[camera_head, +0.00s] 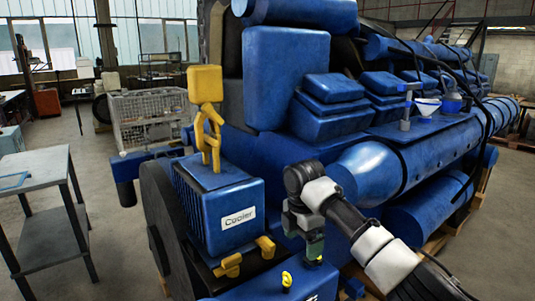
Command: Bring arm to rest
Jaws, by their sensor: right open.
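My right arm (382,250), white and black, reaches in from the lower right. Its gripper (315,260) points down in front of the blue engine (350,180), above a blue part at the bottom edge. The gap between the fingers is hard to make out, and nothing is clearly seen held in them. A small yellow fitting (286,279) stands on that blue part, left of the gripper and apart from it. My left gripper is out of view.
A blue box labelled "Cooler" (216,208) with yellow fittings stands left of my gripper. A grey table (38,170) is at the left, and a wire cage (150,115) stands behind. Grey floor is open between table and engine.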

